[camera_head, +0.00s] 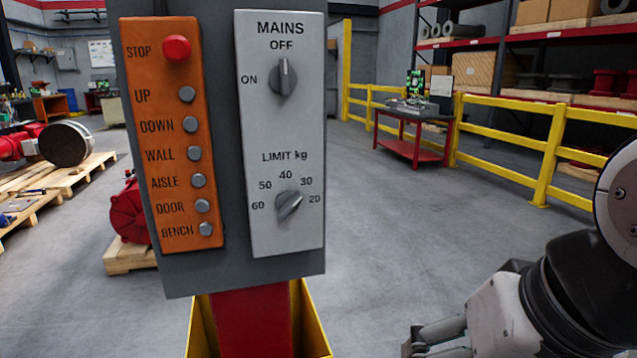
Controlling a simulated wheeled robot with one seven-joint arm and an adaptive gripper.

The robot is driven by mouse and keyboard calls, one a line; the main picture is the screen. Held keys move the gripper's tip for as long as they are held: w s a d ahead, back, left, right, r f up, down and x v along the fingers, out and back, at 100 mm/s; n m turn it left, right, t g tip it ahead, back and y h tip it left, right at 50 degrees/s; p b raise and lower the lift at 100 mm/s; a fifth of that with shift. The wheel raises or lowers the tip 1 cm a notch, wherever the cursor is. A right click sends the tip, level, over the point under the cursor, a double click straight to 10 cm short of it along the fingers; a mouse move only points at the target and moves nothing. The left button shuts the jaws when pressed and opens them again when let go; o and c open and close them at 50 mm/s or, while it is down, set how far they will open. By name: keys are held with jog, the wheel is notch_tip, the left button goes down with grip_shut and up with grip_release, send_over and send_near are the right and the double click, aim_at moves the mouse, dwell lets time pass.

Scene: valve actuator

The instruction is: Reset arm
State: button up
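My arm (515,300) is at the lower right, bent, with its white and black links partly cut off by the frame edges. My gripper (430,340) shows only in part at the bottom edge, right of the control post. Its fingertips are not clear, so I cannot tell if it is open or shut. It appears apart from the post. I see nothing held in the visible part.
A grey post carries an orange button panel (176,225) and a grey switch panel (258,120). The MAINS knob (284,78) points to OFF. The limit knob (288,204) points up-right. Yellow railing (550,150) and a red cart (410,148) stand behind; floor between is clear.

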jog(key=s+d+f+n+g+h, duration=0.1)
jog(key=s+d+f+g+h, duration=0.15)
jog(key=s+d, duration=0.4)
notch_tip(320, 180, up, 16)
jog(key=s+a+t+p, duration=0.1)
jog(key=t+p, duration=0.1)
jog(key=p, duration=1.3)
jog(key=shift+s+r+y, duration=0.15)
jog(key=shift+s+y, duration=0.25)
jog(key=shift+y, duration=0.05)
